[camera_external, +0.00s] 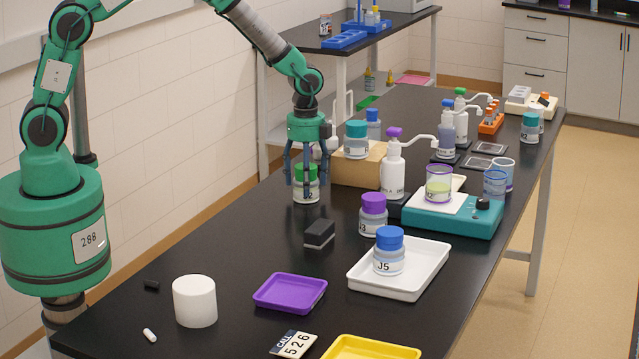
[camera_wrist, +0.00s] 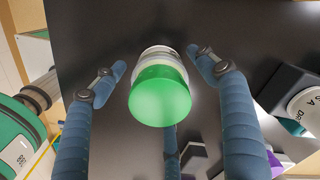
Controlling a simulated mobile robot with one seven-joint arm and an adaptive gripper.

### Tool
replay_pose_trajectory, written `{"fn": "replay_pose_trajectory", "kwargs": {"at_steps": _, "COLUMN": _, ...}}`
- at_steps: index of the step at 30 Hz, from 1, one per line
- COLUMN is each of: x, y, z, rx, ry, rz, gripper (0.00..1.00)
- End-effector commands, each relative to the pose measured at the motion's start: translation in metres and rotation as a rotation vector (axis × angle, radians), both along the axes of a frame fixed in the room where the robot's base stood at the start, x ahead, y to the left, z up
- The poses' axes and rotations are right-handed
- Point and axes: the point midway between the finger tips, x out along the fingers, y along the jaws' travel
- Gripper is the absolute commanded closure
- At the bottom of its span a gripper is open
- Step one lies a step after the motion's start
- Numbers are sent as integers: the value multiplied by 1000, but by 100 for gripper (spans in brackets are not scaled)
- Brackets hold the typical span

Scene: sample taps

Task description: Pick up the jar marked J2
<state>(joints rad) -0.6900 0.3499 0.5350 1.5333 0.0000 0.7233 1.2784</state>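The jar with a green lid (camera_external: 306,173) stands upright on the black table. Its white label shows a "2", with the character before it hidden by a finger. My gripper (camera_external: 305,188) is directly above it, pointing down, with its fingers reaching down around the jar. In the wrist view the green-lidded jar (camera_wrist: 160,97) is between the spread fingers of my gripper (camera_wrist: 160,68). Gaps show between the jar and the left and right fingers, so the gripper is open and empty.
A wooden block (camera_external: 360,165) bearing a teal-lidded jar (camera_external: 356,139) stands close behind to the right. A dark block (camera_external: 319,234) lies in front. A purple-lidded jar (camera_external: 373,214), a white pump bottle (camera_external: 393,171) and a white tray (camera_external: 417,278) with jar J5 (camera_external: 389,251) are to the right.

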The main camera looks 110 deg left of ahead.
Motion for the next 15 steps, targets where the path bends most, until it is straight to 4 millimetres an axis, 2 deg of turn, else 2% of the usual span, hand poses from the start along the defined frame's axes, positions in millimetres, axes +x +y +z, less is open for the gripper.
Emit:
{"fn": "replay_pose_trajectory", "kwargs": {"at_steps": 1, "x": 0, "y": 0, "z": 0, "rx": 0, "ry": 0, "rz": 0, "gripper": 36}}
{"fn": "replay_pose_trajectory", "kwargs": {"at_steps": 6, "x": 0, "y": 0, "z": 0, "rx": 0, "ry": 0, "rz": 0, "gripper": 70}}
{"fn": "replay_pose_trajectory", "kwargs": {"at_steps": 8, "x": 0, "y": 0, "z": 0, "rx": 0, "ry": 0, "rz": 0, "gripper": 80}}
{"fn": "replay_pose_trajectory", "kwargs": {"at_steps": 15, "x": 0, "y": 0, "z": 1, "rx": 0, "ry": 0, "rz": 0, "gripper": 80}}
